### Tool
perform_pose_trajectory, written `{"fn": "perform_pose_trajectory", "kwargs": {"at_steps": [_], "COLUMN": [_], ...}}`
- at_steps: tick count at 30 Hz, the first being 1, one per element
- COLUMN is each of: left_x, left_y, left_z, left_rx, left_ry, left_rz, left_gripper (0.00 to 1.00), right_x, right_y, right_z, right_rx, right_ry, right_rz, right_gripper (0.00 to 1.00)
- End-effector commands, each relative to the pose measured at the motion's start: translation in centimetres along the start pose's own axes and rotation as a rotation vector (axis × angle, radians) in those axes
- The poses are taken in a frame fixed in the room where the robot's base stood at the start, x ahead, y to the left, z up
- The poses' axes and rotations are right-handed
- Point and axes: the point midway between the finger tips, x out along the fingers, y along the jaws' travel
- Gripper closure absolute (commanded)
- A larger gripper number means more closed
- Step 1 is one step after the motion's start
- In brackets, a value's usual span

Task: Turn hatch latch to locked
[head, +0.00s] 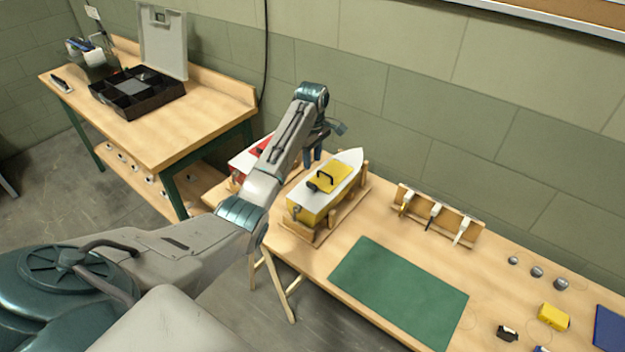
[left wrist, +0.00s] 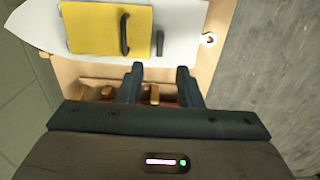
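A boat with a yellow hull and white deck (head: 343,167) sits in a wooden cradle on the workbench. Its yellow hatch (head: 326,176) has a black handle (head: 325,179); the hatch also shows in the left wrist view (left wrist: 95,30). A small dark latch (left wrist: 161,48) sits on the deck beside the hatch edge, its bar roughly parallel to the handle (left wrist: 124,34). My left gripper (head: 312,158) is by the boat's far side. In the left wrist view its fingers (left wrist: 160,72) are apart and empty, with the latch beyond the gap between the tips. My right gripper is not in view.
A red-and-white boat (head: 248,158) stands left of the yellow one, partly behind my left arm. A green mat (head: 400,290) lies to the right, with a wooden tool rack (head: 437,217) behind it. A side table (head: 190,112) holds a black organizer (head: 135,95).

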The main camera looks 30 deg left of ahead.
Motion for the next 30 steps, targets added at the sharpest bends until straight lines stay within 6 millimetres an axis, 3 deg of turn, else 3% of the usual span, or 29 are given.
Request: {"fn": "perform_pose_trajectory", "kwargs": {"at_steps": [9,15,27,30], "left_x": [5.8,8.5,9.5,9.5], "left_y": [-0.2,-0.1,-0.1,-0.1], "left_z": [0.1,0.1,0.0,0.0], "left_rx": [0.002,0.003,0.004,0.004], "left_ry": [-0.002,0.000,0.001,0.001], "left_rz": [-0.005,-0.002,0.001,0.000], "left_gripper": [0.67,0.67,0.67,0.85], "right_x": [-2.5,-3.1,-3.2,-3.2], "right_y": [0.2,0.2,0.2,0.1], "right_z": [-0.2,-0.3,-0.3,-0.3], "right_rx": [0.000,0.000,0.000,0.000], "right_ry": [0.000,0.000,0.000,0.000], "right_rz": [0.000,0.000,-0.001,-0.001], "right_gripper": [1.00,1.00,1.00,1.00]}}
